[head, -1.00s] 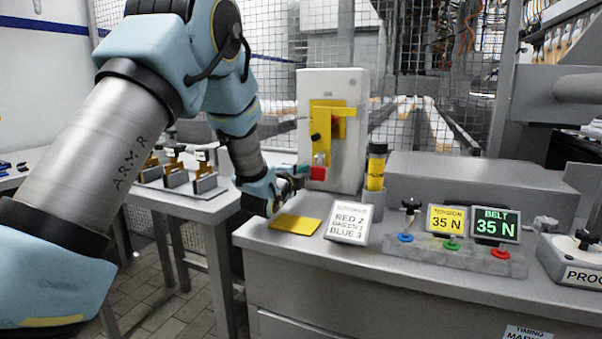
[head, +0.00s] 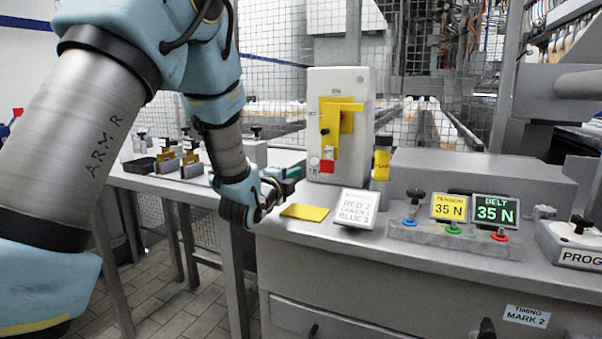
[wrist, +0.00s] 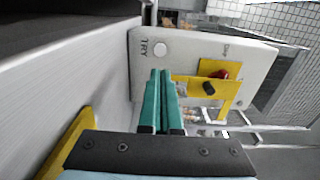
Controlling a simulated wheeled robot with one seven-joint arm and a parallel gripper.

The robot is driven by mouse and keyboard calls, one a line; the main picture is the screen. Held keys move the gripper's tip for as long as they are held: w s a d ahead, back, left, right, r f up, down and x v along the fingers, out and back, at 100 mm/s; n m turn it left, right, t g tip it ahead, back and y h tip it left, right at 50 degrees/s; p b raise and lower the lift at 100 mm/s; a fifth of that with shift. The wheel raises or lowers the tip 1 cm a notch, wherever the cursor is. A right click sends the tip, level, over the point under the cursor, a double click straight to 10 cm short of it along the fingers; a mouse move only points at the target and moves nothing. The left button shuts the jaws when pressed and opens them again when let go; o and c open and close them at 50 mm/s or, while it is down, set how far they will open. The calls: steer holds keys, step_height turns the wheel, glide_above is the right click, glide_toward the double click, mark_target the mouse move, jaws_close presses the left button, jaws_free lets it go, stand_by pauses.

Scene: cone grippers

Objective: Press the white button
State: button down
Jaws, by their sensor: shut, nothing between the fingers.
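The white button (wrist: 160,49) is a small round disc beside the word TRY on the face of a light grey box (wrist: 185,52). In the head view it shows small and pale (head: 314,162) low on the box (head: 362,90), left of a red padlock (head: 327,166). My gripper (head: 298,172) is shut and empty, just left of the box's lower front. In the wrist view its teal fingers (wrist: 161,73) are pressed together, with their tips pointing toward the button. The tips appear just short of the button; I cannot tell the exact gap.
A yellow latch plate (head: 330,110) with a black knob (head: 324,131) is on the box. A control strip (head: 440,238) with coloured knobs stands right.

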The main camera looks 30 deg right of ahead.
steer(key=shift+v, duration=1.1)
